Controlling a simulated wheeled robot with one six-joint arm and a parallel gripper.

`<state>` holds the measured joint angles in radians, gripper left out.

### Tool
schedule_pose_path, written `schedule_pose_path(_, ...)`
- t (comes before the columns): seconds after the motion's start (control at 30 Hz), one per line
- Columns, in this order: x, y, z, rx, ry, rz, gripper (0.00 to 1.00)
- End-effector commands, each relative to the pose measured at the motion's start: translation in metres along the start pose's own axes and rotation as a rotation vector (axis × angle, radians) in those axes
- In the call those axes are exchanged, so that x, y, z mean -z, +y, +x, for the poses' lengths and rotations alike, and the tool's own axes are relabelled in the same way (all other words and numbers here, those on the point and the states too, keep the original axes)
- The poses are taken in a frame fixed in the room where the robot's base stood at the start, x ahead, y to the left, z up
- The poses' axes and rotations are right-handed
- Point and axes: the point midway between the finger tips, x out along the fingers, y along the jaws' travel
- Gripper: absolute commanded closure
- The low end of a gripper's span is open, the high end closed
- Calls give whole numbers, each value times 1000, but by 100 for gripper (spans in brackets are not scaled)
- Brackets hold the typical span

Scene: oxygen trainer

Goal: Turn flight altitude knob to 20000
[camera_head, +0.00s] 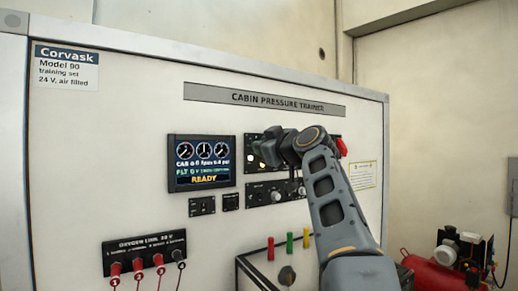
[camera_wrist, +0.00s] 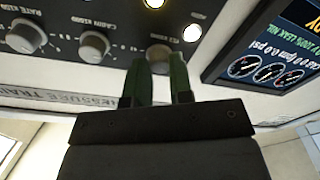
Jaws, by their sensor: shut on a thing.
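The dark upper control panel (camera_wrist: 118,22) shows inverted in the wrist view, with a row of three grey round knobs. My gripper (camera_wrist: 160,62) is shut on the knob at the right end of the row (camera_wrist: 159,52), one green finger on each side of it. That knob's label and pointer are hidden or too small to read. The middle knob (camera_wrist: 94,45) is labelled CABIN X1000 and the left one (camera_wrist: 25,36) RATE X100. In the head view my gripper covers most of this panel (camera_head: 249,148). The display (camera_head: 202,162) shows an FLT line reading 0 and READY.
A lower panel with knobs (camera_head: 268,192) sits under my arm. An oxygen panel with red plugs (camera_head: 145,250) is at lower left. Red, yellow and green posts (camera_head: 289,243) stand on a box below. A red compressor (camera_head: 450,270) stands at right.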

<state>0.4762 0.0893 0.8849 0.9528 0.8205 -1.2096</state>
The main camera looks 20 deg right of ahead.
Motion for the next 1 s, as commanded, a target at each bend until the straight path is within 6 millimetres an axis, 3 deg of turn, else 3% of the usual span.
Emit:
schedule_pose_path(0.03, -8, -2, 3, 6, -12, 47, 100)
schedule_pose_path(1.0, -6, -5, 3, -36, 12, 897, 100)
